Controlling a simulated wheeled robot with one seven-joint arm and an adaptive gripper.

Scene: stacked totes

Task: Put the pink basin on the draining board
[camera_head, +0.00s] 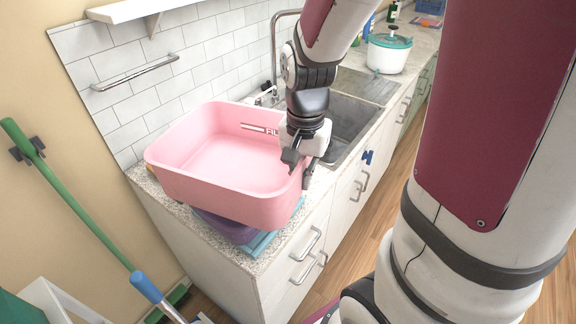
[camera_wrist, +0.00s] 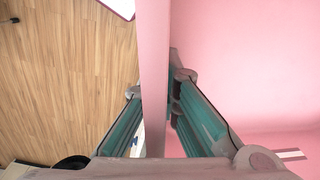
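The pink basin (camera_head: 215,185) is a large, open rectangular tub at the near end of the counter, above a purple tub (camera_head: 225,228) and a folded blue cloth (camera_head: 262,243). I cannot tell whether it rests fully on them. My gripper (camera_head: 299,172) is at the basin's right-hand wall, pointing down. In the wrist view the basin's wall (camera_wrist: 154,40) runs between my two fingers (camera_wrist: 155,85), one inside and one outside, both close against it. The grey draining board (camera_head: 368,86) lies beyond the sink and looks bare; my arm hides part of this area.
The sink (camera_head: 343,122) with its tap (camera_head: 274,40) lies between the basin and the draining board. A white pot with a teal rim (camera_head: 389,54) stands beyond the board. A wall rail (camera_head: 135,73) and shelf (camera_head: 140,9) are at the left. A green-handled broom (camera_head: 70,195) leans nearby.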

